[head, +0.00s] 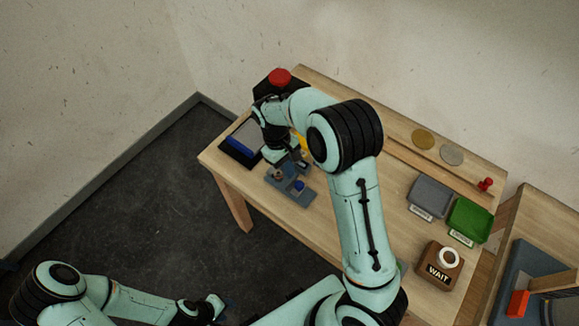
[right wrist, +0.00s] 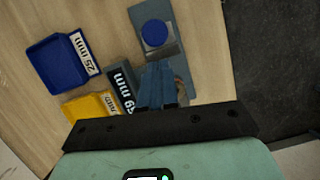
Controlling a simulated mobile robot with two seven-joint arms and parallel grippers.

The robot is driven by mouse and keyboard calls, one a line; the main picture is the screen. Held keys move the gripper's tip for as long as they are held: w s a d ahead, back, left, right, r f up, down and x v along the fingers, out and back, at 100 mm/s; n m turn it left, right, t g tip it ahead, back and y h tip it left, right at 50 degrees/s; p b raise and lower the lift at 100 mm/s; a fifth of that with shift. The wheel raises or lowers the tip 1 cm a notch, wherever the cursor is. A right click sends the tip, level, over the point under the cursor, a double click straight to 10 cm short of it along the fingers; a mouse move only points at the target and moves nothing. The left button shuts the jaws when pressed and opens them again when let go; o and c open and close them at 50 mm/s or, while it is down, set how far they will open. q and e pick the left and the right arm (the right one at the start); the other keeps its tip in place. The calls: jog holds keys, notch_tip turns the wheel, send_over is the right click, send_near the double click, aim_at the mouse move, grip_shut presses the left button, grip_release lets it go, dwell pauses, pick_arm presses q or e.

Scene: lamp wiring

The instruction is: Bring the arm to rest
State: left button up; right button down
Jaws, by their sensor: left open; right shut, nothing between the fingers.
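My right arm reaches over the wooden table (head: 395,165), and my right gripper (head: 301,164) is at the table's left part, above or beside a blue-grey fixture plate (head: 304,197). In the right wrist view the two fingers (right wrist: 158,82) are together with nothing between them, beside the fixture plate (right wrist: 140,14) and its round blue knob (right wrist: 154,33). From these views I cannot tell whether the fingers touch the plate. My left gripper (head: 218,305) is open and empty, low over the dark floor, away from the table.
A blue bin (right wrist: 55,65), grey bin (right wrist: 118,85) and yellow bin (right wrist: 85,108) stand close to the right gripper. A red button (head: 280,76) is at the back. A grey tray (head: 430,193), green tray (head: 470,219) and brown WAIT box (head: 438,268) stand at the right.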

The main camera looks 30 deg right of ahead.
pick_arm(q)
jog(key=w+r, duration=0.1)
jog(key=w+r+p, duration=0.1)
jog(key=w, duration=0.1)
pick_arm(e)
jog(key=w+v, duration=0.1)
jog(key=v, duration=0.9)
jog(key=shift+w+a+r, duration=0.15)
jog(key=shift+w+r, duration=0.05)
pick_arm(q)
jog(key=shift+s+a, duration=0.1)
jog(key=shift+s, duration=0.05)
pick_arm(e)
jog(key=shift+s, duration=0.15)
